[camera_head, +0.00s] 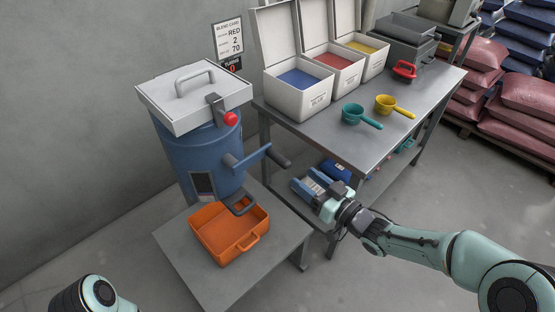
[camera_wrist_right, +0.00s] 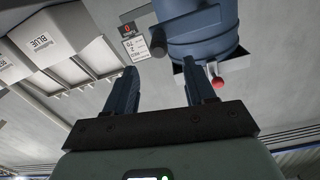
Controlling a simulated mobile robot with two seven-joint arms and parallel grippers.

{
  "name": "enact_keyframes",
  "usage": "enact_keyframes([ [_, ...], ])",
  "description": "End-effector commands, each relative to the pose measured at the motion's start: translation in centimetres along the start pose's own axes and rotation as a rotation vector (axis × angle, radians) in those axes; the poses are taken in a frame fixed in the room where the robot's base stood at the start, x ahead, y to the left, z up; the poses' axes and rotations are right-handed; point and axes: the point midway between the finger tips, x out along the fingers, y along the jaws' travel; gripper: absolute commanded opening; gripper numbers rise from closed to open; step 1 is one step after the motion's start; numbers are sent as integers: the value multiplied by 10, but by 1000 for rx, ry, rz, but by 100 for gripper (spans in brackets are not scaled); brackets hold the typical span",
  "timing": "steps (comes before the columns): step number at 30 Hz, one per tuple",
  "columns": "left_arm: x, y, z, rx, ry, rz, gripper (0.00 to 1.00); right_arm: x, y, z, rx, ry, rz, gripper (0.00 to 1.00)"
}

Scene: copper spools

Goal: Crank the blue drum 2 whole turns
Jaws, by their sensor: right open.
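The blue drum (camera_head: 190,155) stands upright at the left of the head view under a grey lid with a handle. Its crank (camera_head: 252,156) sticks out to the right and ends in a dark grip (camera_head: 280,158). The turns card (camera_head: 231,65) on the wall shows a red 0. My right gripper (camera_head: 306,182) is open and empty, to the right of and below the grip, apart from it. In the right wrist view the drum (camera_wrist_right: 203,28) appears inverted, with the dark grip (camera_wrist_right: 158,42) beyond the open fingers. My left gripper is out of view; only part of that arm shows.
An orange tray (camera_head: 216,254) sits on the low grey stand (camera_head: 180,262) before the drum. The workbench (camera_head: 345,143) at right holds open white boxes, a teal scoop (camera_head: 353,112) and a yellow scoop (camera_head: 385,104). A red-knobbed latch (camera_head: 230,118) juts out above the crank.

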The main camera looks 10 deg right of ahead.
Motion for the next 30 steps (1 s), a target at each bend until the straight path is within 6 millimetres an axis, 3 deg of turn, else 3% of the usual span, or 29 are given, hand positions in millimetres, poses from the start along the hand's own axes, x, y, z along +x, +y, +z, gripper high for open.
enact_keyframes([
  [9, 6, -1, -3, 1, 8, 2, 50, 69, 0, 2, 4, 1, -1, 55],
  [15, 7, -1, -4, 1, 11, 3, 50, 100, 0, 2, 4, 0, -1, 55],
  [21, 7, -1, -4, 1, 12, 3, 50, 113, 0, 1, 3, -1, 2, 55],
  [29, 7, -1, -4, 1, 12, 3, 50, 114, 0, 1, 3, -2, 2, 55],
  [30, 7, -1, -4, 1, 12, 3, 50, 114, 0, 1, 2, -2, 2, 48],
])
